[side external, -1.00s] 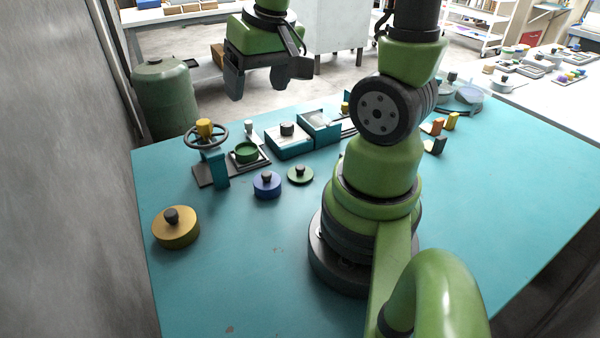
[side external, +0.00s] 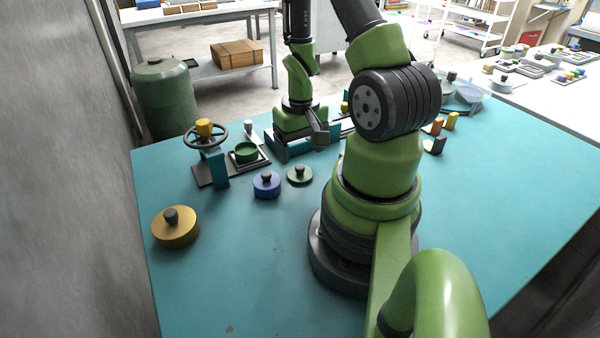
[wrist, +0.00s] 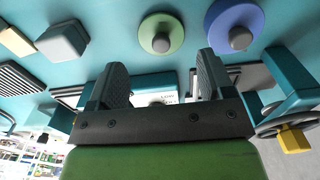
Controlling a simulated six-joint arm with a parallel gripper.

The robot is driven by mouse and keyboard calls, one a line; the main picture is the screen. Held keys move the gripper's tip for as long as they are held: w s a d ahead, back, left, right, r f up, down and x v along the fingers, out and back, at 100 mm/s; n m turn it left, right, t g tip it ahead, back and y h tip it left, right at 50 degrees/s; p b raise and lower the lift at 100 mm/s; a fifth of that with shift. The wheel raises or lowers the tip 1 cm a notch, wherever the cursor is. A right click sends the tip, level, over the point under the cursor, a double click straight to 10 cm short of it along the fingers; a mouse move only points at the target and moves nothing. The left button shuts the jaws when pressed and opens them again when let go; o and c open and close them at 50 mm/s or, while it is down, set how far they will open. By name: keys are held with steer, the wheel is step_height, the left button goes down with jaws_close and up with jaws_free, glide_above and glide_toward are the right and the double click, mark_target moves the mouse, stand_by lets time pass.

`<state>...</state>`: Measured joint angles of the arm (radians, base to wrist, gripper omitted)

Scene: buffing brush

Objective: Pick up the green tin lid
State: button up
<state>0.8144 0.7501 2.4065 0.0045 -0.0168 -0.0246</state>
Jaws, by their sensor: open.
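The green tin lid (side external: 299,175) lies flat on the teal table, a round green disc with a dark knob. It also shows at the top middle of the wrist view (wrist: 172,45). My gripper (side external: 302,143) is low behind the lid, over the teal boxes, and apart from the lid. In the wrist view, the jaws of my gripper (wrist: 162,72) are spread and empty, with the lid beyond their tips. A green open tin (side external: 245,155) stands on a dark tray at the left.
A gold tin (side external: 176,233) is at the front left. A stand with a handwheel (side external: 206,140) rises at the left. The table in front of the lid is clear.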

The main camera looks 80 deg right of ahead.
mark_target(300, 166)
steer(key=shift+f, duration=2.6)
steer(key=c, duration=0.7)
